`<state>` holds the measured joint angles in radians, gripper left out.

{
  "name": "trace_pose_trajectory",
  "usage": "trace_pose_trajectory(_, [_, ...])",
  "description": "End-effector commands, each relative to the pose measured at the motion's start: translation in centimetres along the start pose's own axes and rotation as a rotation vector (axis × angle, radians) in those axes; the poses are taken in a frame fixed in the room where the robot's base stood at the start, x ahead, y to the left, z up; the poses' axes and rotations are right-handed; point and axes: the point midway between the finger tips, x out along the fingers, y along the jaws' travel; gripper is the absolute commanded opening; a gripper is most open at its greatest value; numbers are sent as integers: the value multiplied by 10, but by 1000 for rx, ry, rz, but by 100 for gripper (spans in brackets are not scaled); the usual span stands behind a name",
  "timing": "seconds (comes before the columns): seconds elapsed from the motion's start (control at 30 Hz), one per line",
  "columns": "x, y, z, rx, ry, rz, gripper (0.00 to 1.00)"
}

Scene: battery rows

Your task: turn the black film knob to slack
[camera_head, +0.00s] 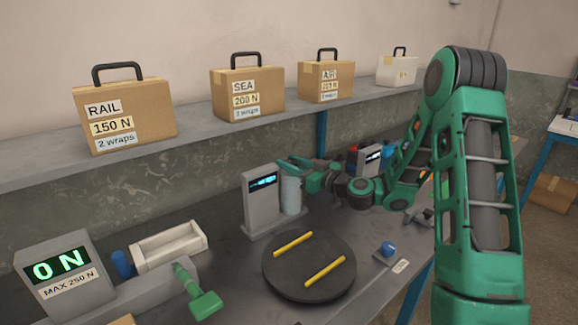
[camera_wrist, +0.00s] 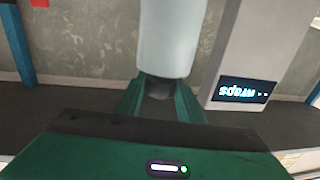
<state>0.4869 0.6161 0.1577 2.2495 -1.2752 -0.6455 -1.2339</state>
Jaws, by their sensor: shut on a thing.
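The black film knob (camera_wrist: 160,88) shows in the wrist view at the end of the pale film roll (camera_wrist: 167,38). My gripper (camera_wrist: 160,98) has its green fingers on either side of the knob and is shut on it. In the head view my gripper (camera_head: 284,164) is at the top of the film roll (camera_head: 290,195), which stands upright beside a grey post with a lit display (camera_head: 262,182). The knob is hidden behind the fingers there. The display also shows in the wrist view (camera_wrist: 243,91), its text too small to read surely.
A black turntable (camera_head: 310,285) with two yellow bars lies in front of the post. A blue button (camera_head: 388,248) is to its right. A force meter (camera_head: 62,275) reading 0 N, a white tray (camera_head: 168,246) and a green lever (camera_head: 203,299) are at left. Labelled cases stand on the shelf (camera_head: 190,126).

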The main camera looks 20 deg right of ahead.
Motion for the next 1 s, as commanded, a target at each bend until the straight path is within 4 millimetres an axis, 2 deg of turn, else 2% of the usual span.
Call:
trace_pose_trajectory(0.7, [-1, 6, 4, -1, -3, -649, 11])
trace_pose_trajectory(1.0, [-1, 6, 4, 1, -6, -821, 11])
